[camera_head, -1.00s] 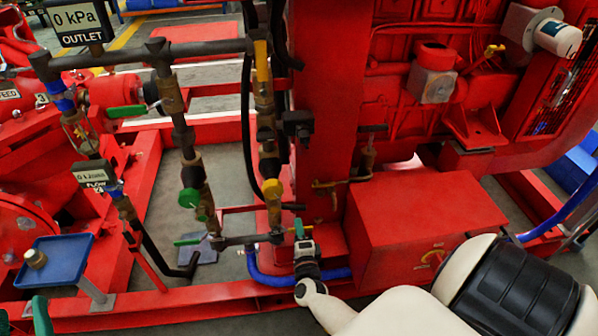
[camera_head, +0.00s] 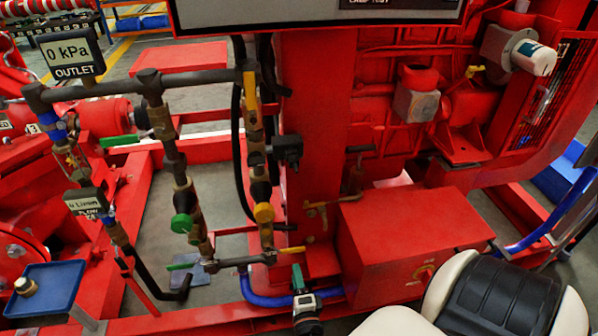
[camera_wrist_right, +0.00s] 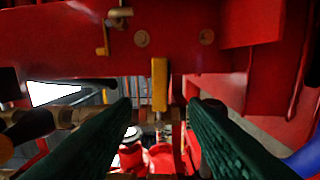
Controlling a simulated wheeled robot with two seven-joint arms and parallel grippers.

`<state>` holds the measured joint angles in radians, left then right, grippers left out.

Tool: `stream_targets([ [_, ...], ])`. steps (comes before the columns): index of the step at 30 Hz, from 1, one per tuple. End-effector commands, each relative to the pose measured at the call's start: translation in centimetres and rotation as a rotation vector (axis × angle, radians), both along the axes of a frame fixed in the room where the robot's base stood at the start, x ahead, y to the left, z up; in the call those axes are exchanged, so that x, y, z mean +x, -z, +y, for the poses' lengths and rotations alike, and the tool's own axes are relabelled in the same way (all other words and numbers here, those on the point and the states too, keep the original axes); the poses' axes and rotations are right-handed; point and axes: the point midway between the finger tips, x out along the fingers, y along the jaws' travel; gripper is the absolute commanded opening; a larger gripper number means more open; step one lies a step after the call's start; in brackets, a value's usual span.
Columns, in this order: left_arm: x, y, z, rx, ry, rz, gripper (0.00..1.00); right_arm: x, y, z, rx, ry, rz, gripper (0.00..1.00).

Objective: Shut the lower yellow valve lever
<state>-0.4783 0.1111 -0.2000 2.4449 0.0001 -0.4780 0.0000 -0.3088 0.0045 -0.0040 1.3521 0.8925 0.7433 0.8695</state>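The lower yellow valve lever (camera_head: 288,250) sticks out sideways to the right from the foot of the right-hand vertical pipe in the head view. In the right wrist view the lever (camera_wrist_right: 159,85) stands as a yellow bar between my fingertips. My right gripper (camera_head: 298,270) is just below the lever in the head view. In the wrist view its green fingers (camera_wrist_right: 160,106) are apart, one on each side of the lever, with visible gaps. The upper yellow lever (camera_head: 249,84) lies along the same pipe, higher up. My left gripper is out of view.
A red box (camera_head: 415,235) stands right of the gripper. A blue hose (camera_head: 262,298) runs beside it. A brass tap (camera_head: 317,208) sits on the red frame above. Green-handled valves (camera_head: 182,222) are on the left pipe. A blue tray (camera_head: 48,285) is lower left.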

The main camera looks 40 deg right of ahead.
Motion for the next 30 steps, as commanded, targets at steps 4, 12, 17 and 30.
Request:
stream_targets([
  [4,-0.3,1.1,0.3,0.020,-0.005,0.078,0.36,-1.7,-0.1,1.1,0.001,-0.001,0.000,0.40],
  [12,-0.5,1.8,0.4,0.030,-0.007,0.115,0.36,-2.5,0.0,1.6,0.000,0.000,-0.001,0.40],
  [17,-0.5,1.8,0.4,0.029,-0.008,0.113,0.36,-2.5,0.0,1.6,0.000,-0.001,-0.001,0.40],
  [30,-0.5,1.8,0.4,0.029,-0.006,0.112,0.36,-0.4,-2.4,3.4,-0.078,-0.111,0.019,0.40],
])
